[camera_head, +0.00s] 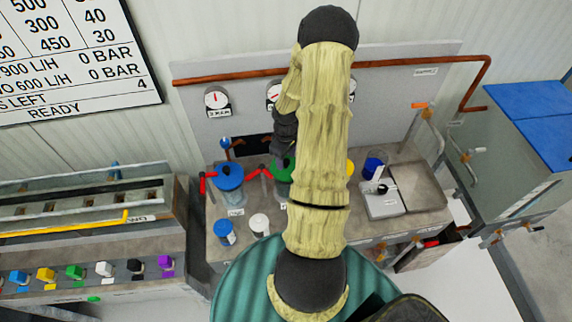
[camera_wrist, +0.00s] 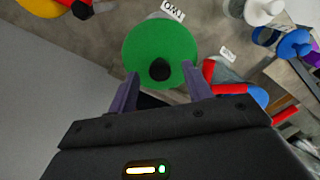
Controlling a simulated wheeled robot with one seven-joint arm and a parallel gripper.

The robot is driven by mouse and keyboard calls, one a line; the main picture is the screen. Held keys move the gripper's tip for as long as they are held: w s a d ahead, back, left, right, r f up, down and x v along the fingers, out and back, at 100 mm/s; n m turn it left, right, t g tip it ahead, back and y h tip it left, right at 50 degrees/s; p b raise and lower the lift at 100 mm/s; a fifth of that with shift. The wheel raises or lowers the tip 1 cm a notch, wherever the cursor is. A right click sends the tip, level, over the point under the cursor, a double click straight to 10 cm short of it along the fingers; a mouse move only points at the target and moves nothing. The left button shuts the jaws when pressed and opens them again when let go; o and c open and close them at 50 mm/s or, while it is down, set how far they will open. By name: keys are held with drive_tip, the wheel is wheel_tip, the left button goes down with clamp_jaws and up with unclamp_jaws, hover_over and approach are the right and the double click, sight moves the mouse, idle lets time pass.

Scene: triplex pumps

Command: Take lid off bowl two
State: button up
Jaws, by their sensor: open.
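A round green lid with a black knob (camera_wrist: 160,69) sits on a bowl in the wrist view. The bowl bears a label that seems to read TWO, upside down in the picture. My gripper (camera_wrist: 160,74) is open, with one finger on each side of the knob and over the near part of the lid. I cannot tell whether the fingers touch it. In the head view the green lid (camera_head: 279,175) shows only in part, since my arm hides the rest and most of the gripper.
A blue-lidded bowl (camera_head: 229,174) stands left of the green one, a yellow lid (camera_head: 350,168) right. Red handles (camera_wrist: 208,73) are close to my right finger in the wrist view. A blue container (camera_head: 224,232) and a white one (camera_head: 260,224) stand nearer the bench front.

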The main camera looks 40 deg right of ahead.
drive_tip(key=shift+f, duration=0.35)
clamp_jaws()
idle(0.3)
